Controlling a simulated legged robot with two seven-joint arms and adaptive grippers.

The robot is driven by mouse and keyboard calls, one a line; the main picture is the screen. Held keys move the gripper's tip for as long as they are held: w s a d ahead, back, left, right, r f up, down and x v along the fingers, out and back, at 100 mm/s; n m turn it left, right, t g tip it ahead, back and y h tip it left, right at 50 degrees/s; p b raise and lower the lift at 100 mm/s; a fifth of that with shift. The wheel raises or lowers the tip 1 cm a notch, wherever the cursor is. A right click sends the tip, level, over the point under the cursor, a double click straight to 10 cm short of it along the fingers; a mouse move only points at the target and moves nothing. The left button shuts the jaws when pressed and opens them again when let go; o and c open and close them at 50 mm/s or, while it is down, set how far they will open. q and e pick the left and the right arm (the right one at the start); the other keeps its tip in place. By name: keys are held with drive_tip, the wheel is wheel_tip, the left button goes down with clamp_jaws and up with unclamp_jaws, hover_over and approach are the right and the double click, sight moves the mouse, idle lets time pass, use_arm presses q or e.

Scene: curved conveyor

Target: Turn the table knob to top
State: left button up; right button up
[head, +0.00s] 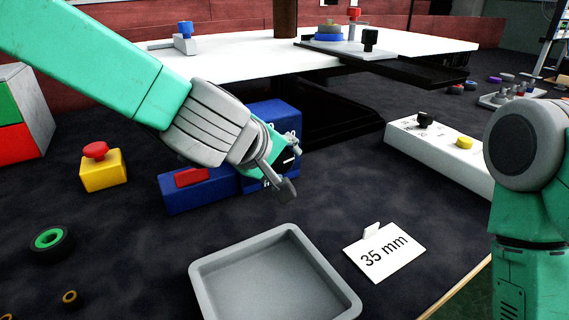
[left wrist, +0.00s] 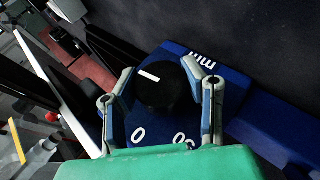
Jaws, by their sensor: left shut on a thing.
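The table knob (left wrist: 160,88) is round and black with a white pointer line, set on a blue box (head: 268,116). In the left wrist view the blue box face (left wrist: 176,52) carries white markings, including "mm" and a "0". My left gripper (head: 290,168) reaches down to the knob, and in the left wrist view its two fingers (left wrist: 160,95) stand on either side of it, shut on it. In the head view the gripper hides most of the knob. My right arm shows at the right edge of the head view, but its gripper is out of view.
A grey tray (head: 205,283) and a "35 mm" card (head: 385,262) lie in front. A yellow box with a red button (head: 97,152) is at left. A white control panel (head: 450,153) is at right. A white table (head: 235,62) stands behind.

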use_arm(q)
drive_tip(key=shift+w+a+r, duration=0.15)
drive_tip(key=shift+w+r, duration=0.05)
drive_tip(key=shift+r, duration=0.05)
drive_tip(key=o, duration=1)
drive_tip(key=shift+o, duration=1.1)
drive_tip(key=shift+s+a, duration=0.1)
drive_tip(key=shift+a+f, duration=0.1)
drive_tip(key=v, duration=1.2)
drive_tip(key=shift+f, duration=0.1)
